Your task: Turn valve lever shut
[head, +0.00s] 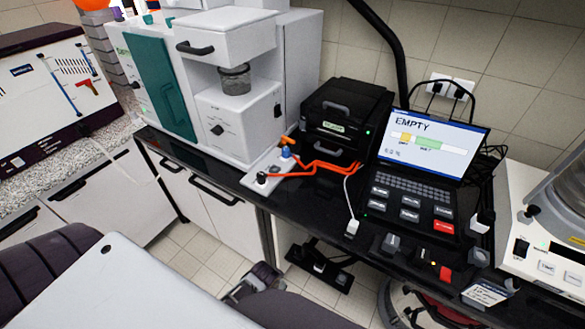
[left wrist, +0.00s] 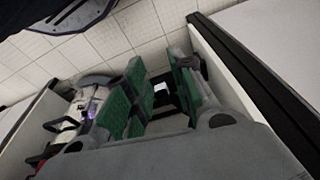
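The valve appears to be the small fitting with an orange lever (head: 287,141) and a blue part (head: 287,153), on a light grey plate (head: 252,181) between the white machine and the black box. The lever is small here and its exact angle is hard to tell. Orange tubing (head: 318,168) runs from the plate to the right. My left gripper (left wrist: 163,95) shows its two green-padded fingers apart with nothing held between them. It is low, away from the valve, which is not in the left wrist view. My right gripper cannot be made out.
A white machine with a teal door (head: 158,85) stands left of the valve. A black box (head: 342,115) and a laptop reading EMPTY (head: 432,140) stand to the right. A white cable (head: 349,195) crosses the black bench. Tiled floor lies below.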

